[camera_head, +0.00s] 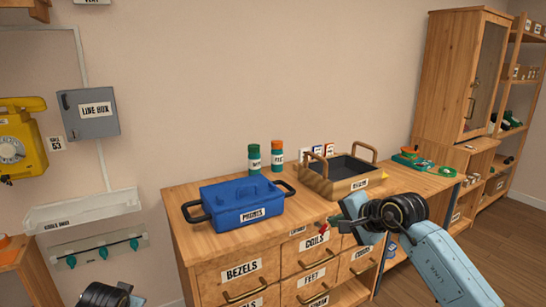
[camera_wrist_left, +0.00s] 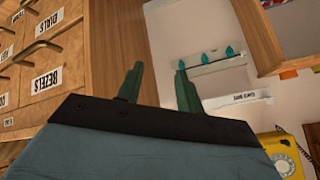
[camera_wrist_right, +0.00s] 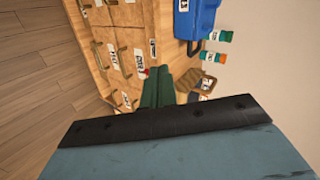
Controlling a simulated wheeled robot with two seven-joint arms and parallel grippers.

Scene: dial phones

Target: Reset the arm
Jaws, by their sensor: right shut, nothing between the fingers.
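My right gripper (camera_head: 337,219) is in front of the drawer cabinet's top right part, near the drawer labelled COILS. In the right wrist view its two green fingers (camera_wrist_right: 157,86) are together with nothing between them. A small red thing shows by the fingertips; I cannot tell whether it touches them. My left arm shows only at the bottom left of the head view. In the left wrist view my left gripper (camera_wrist_left: 158,85) has its two green fingers apart and empty, with the drawer fronts to the left and a wall rail beyond.
The cabinet top (camera_head: 222,240) bears a blue PHONES box (camera_head: 240,205), a wooden-sided tray (camera_head: 335,182) and two bottles (camera_head: 254,158). A yellow phone (camera_head: 18,140) and a grey LINE BOX (camera_head: 90,115) hang on the left wall. A tall wooden cupboard (camera_head: 455,75) stands at right.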

